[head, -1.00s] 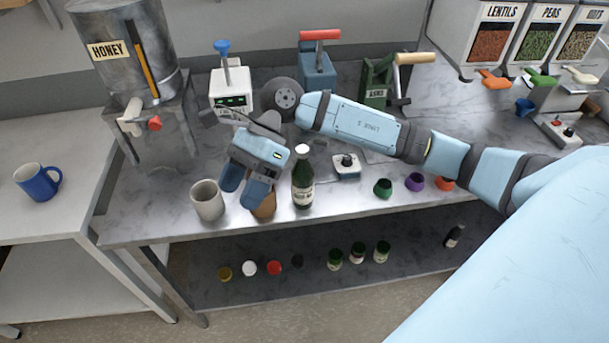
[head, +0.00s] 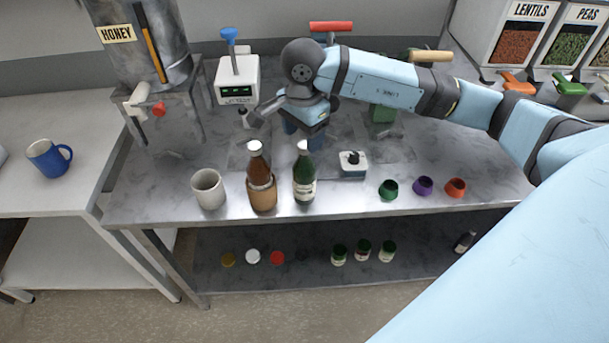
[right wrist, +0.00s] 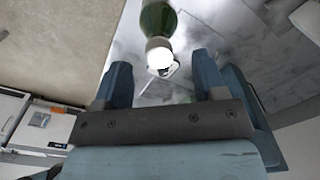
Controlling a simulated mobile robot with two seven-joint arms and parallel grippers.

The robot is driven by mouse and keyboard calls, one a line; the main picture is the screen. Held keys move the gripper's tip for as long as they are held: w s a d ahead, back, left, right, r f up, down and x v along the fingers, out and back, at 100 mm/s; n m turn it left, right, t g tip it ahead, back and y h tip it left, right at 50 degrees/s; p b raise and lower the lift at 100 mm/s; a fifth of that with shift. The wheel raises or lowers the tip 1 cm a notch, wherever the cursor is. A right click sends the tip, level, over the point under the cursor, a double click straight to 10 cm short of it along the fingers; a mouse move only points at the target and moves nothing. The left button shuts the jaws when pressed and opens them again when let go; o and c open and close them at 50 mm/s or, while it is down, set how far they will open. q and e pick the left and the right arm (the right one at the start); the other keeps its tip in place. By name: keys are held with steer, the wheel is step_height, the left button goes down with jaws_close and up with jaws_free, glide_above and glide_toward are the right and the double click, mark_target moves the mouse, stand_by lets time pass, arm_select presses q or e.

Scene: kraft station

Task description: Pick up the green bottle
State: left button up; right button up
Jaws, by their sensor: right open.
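The green bottle (head: 304,178) stands upright on the table's front part, with a white cap and a pale label. It also shows in the right wrist view (right wrist: 157,22), cap toward the camera, beyond and between the fingers. My right gripper (head: 300,145) is behind the bottle in the head view, partly hidden by the cap and its own wrist. In the right wrist view its two fingers (right wrist: 160,85) are apart with nothing between them. My left gripper is not in view.
A brown bottle (head: 260,165) stands in a tan holder (head: 262,194) just left of the green bottle. A grey cup (head: 208,190) is farther left. A small box with a knob (head: 352,164) and coloured rings (head: 423,186) are to the right.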

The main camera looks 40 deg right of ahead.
mark_target(304, 144)
step_height(304, 144, down, 6)
steer(key=shift+d+r+p, duration=0.15)
steer(key=shift+r+p, duration=0.1)
steer(key=shift+p, duration=0.7)
steer(key=shift+f, duration=0.2)
steer(key=shift+r, duration=0.1)
jaws_close()
